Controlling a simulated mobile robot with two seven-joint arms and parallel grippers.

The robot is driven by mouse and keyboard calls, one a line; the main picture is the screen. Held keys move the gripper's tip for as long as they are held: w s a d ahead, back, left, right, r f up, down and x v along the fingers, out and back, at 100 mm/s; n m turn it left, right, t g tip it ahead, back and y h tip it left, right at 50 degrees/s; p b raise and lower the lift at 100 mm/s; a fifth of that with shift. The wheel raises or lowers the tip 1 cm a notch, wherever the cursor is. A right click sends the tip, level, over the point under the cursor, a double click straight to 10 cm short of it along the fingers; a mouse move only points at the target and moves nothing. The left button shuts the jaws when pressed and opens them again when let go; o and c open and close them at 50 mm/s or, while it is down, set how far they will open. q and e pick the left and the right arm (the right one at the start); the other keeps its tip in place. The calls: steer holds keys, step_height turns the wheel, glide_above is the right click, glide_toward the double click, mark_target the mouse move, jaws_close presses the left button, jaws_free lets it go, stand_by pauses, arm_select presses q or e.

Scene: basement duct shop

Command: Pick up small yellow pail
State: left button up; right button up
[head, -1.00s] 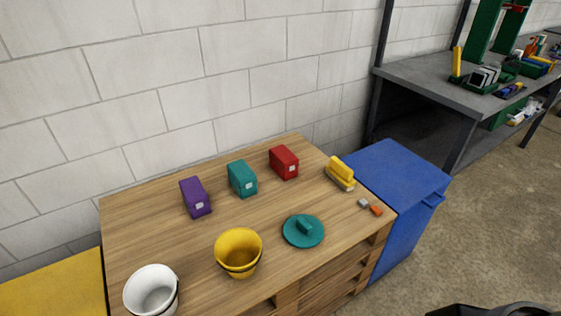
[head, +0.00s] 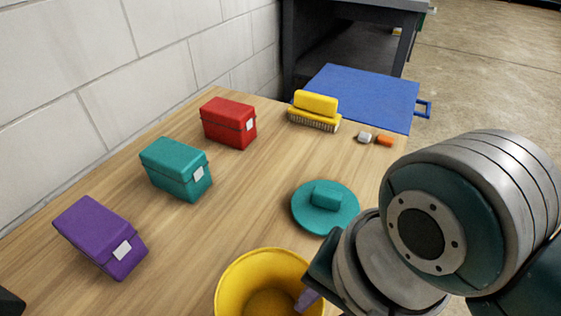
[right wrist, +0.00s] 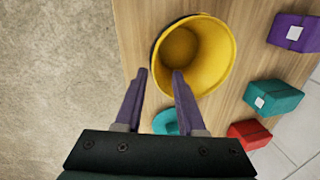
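The yellow pail (head: 232,290) stands on the wooden bench at the bottom of the head view, its lower part cut off. In the right wrist view the pail (right wrist: 215,75) shows its open mouth. My right gripper (right wrist: 159,75) is open with nothing held. One purple finger overlaps the pail's near rim and the other is outside it; contact cannot be told. In the head view a purple finger shows over the pail's right side. A dark corner at the lower left edge of the head view seems to be my left gripper (head: 9,303); its fingers are not visible.
On the bench are purple (head: 95,240), teal (head: 172,172) and red (head: 222,128) boxes, a teal lid (head: 338,222), a yellow brush (head: 314,107), and small grey (head: 364,137) and orange (head: 384,140) pieces. The wall borders the left.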

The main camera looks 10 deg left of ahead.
mark_target(271, 311)
steer(key=b+x, duration=0.1)
steer(key=x, duration=0.1)
steer(key=b+x, duration=0.1)
steer(key=x, duration=0.2)
steer(key=d+b+x, duration=0.1)
steer(key=b+x, duration=0.1)
steer(key=x, duration=0.1)
steer(key=shift+s+a+f, duration=0.1)
steer(key=shift+s+f, duration=0.2)
steer(key=shift+s, duration=0.05)
steer(key=shift+w+a+f+b, duration=0.1)
steer(key=shift+f+b, duration=0.2)
steer(key=shift+f, duration=0.05)
arm_select(q)
steer(key=f, duration=0.5)
steer(key=shift+s+d, duration=0.15)
steer(key=shift+d, duration=0.25)
steer(key=shift+a, duration=0.15)
arm_select(e)
jaws_close()
